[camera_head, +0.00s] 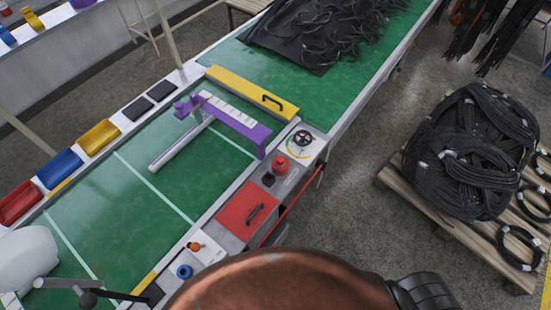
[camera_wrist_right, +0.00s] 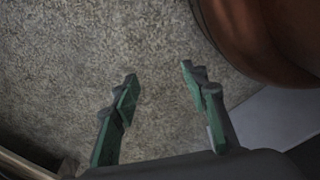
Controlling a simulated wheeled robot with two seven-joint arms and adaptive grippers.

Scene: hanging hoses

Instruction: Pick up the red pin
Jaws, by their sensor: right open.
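A red, round-topped upright piece (camera_head: 280,165), which looks like the red pin, stands on the light panel at the right edge of the green-topped bench (camera_head: 150,180). It is too small to see in detail, and it does not show in the right wrist view. My right gripper (camera_wrist_right: 157,90) is open in the right wrist view. Its two green-faced fingers are apart with only grey floor between them, away from the pin. I cannot make out my left gripper in either view.
Beside the red piece are a dark handwheel (camera_head: 301,139) and a red plate with a black handle (camera_head: 248,210). A purple frame (camera_head: 234,124) and a yellow bar (camera_head: 252,93) cross the bench. A pallet (camera_head: 400,190) with black hose coils stands on the right. Floor between is clear.

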